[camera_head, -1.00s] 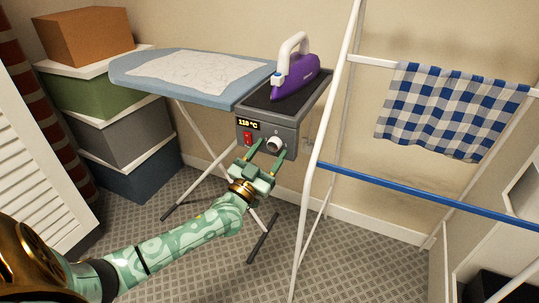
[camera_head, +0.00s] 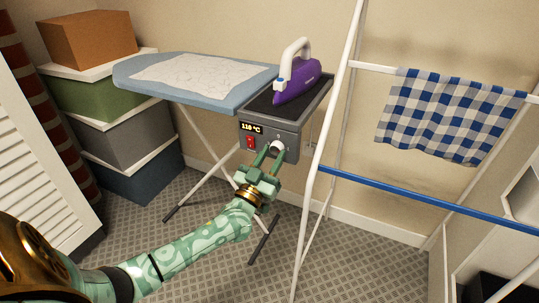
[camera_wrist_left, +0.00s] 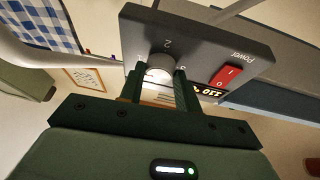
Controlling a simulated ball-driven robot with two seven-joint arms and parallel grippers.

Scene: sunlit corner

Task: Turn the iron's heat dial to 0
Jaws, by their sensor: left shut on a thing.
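The heat dial (camera_head: 278,146) is a pale round knob on the front of the grey iron station (camera_head: 262,137). In the left wrist view the dial (camera_wrist_left: 160,68) sits between two dark green fingers, with a printed "2" beside it. My left gripper (camera_head: 271,153) is shut on the dial, and its fingers partly cover it. A red power switch (camera_head: 250,143) is left of the dial in the head view. The purple iron (camera_head: 297,85) rests on the station's dark top. My right gripper is not in view.
The blue ironing board (camera_head: 190,82) with a white cloth adjoins the station on the left. A white drying rack (camera_head: 312,185) with a checked towel (camera_head: 450,113) stands close on the right. Boxes (camera_head: 120,135) are stacked at the left.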

